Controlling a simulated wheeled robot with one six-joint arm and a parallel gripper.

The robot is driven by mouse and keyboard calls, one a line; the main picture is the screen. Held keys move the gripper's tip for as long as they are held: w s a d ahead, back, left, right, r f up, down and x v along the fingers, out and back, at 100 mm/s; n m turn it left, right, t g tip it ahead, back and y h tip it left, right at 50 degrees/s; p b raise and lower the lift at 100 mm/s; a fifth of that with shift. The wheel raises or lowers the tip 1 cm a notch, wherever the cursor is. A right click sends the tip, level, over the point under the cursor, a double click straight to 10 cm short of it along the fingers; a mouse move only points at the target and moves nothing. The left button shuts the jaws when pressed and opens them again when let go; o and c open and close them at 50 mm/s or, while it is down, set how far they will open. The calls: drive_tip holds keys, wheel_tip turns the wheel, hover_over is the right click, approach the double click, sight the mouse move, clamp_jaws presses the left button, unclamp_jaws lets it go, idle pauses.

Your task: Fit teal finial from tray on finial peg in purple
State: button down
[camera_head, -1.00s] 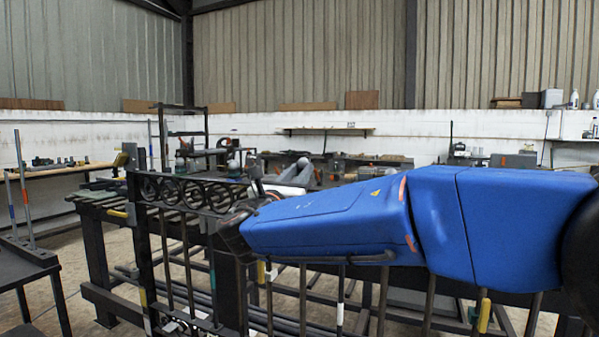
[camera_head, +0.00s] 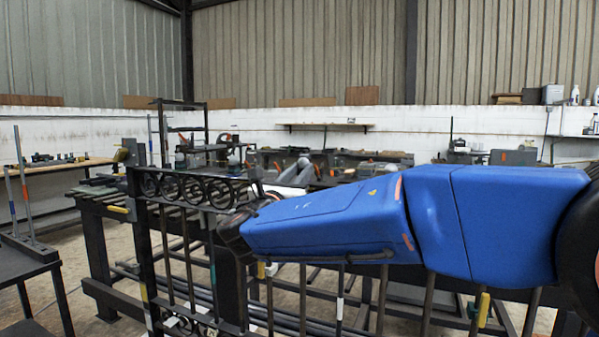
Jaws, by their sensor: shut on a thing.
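The black scroll gate (camera_head: 147,235) stands at centre left, with a row of rings along its top and upright bars below. Coloured bands mark some bars, among them a yellow one (camera_head: 484,310), a white one (camera_head: 339,310) and a teal one (camera_head: 212,277). I make out no purple band and no finial peg. My blue arm crosses in front of the gate's right part and hides much of it.
A dark table (camera_head: 28,262) with two banded rods stands at the left front. A long dark workbench frame (camera_head: 92,255) lies behind the gate, with pipes on its lower rack. A wooden bench (camera_head: 70,166) and cluttered benches line the white wall. Some floor shows between the left table and workbench.

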drive_tip(key=shift+f, duration=0.25)
drive_tip(key=c, duration=1.4)
unclamp_jaws()
drive_tip(key=v, duration=1.7)
drive_tip(key=shift+f, duration=0.2)
drive_tip(key=shift+s, duration=0.15)
